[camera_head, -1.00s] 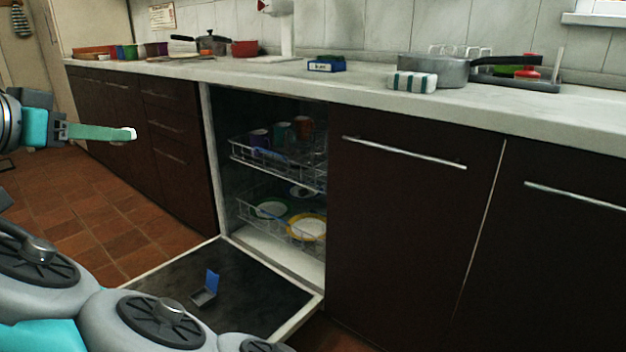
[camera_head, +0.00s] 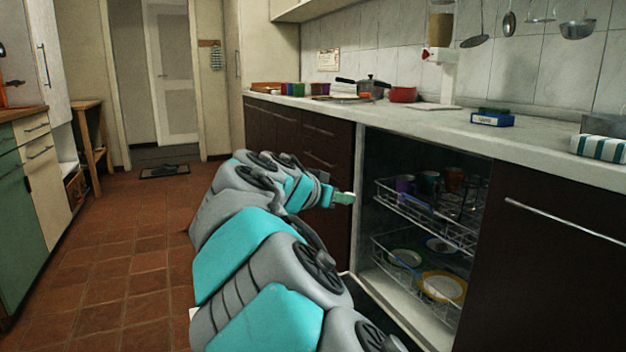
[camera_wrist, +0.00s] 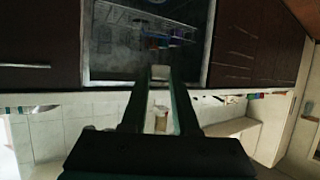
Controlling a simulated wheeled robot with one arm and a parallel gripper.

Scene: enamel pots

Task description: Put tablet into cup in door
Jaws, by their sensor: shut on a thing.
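My gripper (camera_head: 343,198) is shut on a small pale tablet at its fingertips, in front of the left side of the open dishwasher (camera_head: 405,310). In the wrist view, the tablet (camera_wrist: 159,73) sits between the tips of the two fingers, with the dishwasher opening beyond it. Only a dark strip of the lowered door (camera_head: 380,308) shows behind my arm. The cup in the door is hidden in the head view and does not show in the wrist view.
The upper rack (camera_head: 430,212) holds cups; the lower rack (camera_head: 385,240) holds plates, including a yellow-rimmed plate (camera_head: 442,287). The tiled floor at left (camera_head: 110,270) is clear.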

